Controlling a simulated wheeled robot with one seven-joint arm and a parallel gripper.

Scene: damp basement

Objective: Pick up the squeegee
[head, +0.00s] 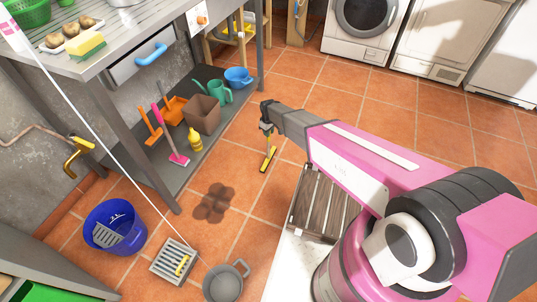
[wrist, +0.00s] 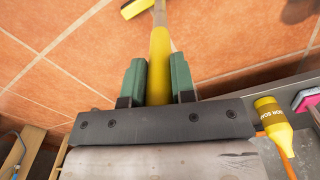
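The squeegee (head: 268,159) has a yellow handle and a yellow-and-black head. In the head view it stands roughly upright below my gripper (head: 267,129), head downward over the tiled floor; whether the head touches the floor I cannot tell. In the wrist view the yellow handle (wrist: 160,55) of the squeegee lies between the two green fingers of my gripper (wrist: 158,75), which sit close against both its sides. The squeegee's head (wrist: 137,8) shows at the top edge of that view.
The low shelf (head: 190,165) at the left holds a brown bin (head: 202,113), a yellow bottle (head: 195,140), a pink brush (head: 178,158) and a blue bucket (head: 238,77). A wooden slatted mat (head: 322,203) lies near my arm. Open tiles surround the squeegee.

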